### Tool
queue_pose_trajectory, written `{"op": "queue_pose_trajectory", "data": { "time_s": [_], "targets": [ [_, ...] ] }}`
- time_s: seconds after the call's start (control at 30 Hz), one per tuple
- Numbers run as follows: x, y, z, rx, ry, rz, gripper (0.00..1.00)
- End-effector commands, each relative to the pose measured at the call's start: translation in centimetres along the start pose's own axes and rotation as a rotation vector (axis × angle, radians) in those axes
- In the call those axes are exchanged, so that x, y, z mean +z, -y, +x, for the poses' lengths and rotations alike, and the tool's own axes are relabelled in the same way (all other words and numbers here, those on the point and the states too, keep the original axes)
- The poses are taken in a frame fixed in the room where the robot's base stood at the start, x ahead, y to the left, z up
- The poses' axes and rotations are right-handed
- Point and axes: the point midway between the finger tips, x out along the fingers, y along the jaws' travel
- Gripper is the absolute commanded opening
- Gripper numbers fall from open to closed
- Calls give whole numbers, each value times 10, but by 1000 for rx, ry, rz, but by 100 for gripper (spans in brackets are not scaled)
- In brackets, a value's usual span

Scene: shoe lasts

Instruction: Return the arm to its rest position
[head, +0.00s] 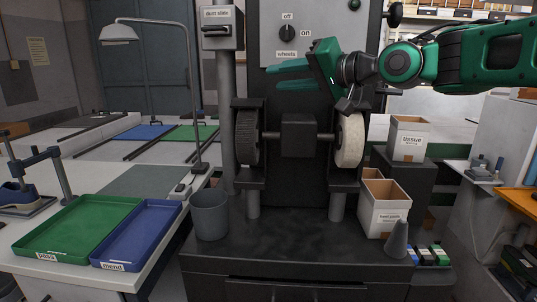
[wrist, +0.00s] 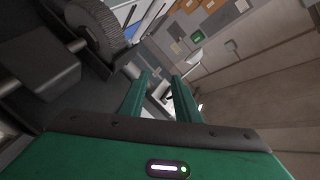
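My gripper (head: 292,77) is at the end of my green arm, which reaches in from the upper right in the head view. It is raised above the wheel grinder (head: 299,135), in front of its grey panel, pointing left. Its two green fingers are apart with nothing between them. In the wrist view, my gripper (wrist: 160,90) also shows its fingers apart and empty, with the grinder's dark wheel (wrist: 92,28) at the upper left.
The grinder's dark wheel (head: 247,137) and pale wheel (head: 350,140) are below my gripper. A grey bin (head: 210,215), cardboard boxes (head: 384,212) and a grey cone (head: 397,239) stand around the grinder. Green (head: 66,232) and blue (head: 137,235) trays lie on the left table.

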Motion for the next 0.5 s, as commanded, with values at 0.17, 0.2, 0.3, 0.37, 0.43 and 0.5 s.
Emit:
{"op": "queue_pose_trajectory", "data": {
  "time_s": [0.17, 0.2, 0.3, 0.37, 0.43, 0.5],
  "targets": [
    [5, -95, -47, 270, 5, -40, 30],
    [9, -117, -61, 335, 13, -45, 30],
    [21, -169, -100, 491, 41, -49, 30],
    [32, -197, -126, 582, 64, -44, 30],
    [46, -227, -158, 682, 95, -31, 30],
    [62, -254, -191, 777, 132, -13, 30]
  ]
}}
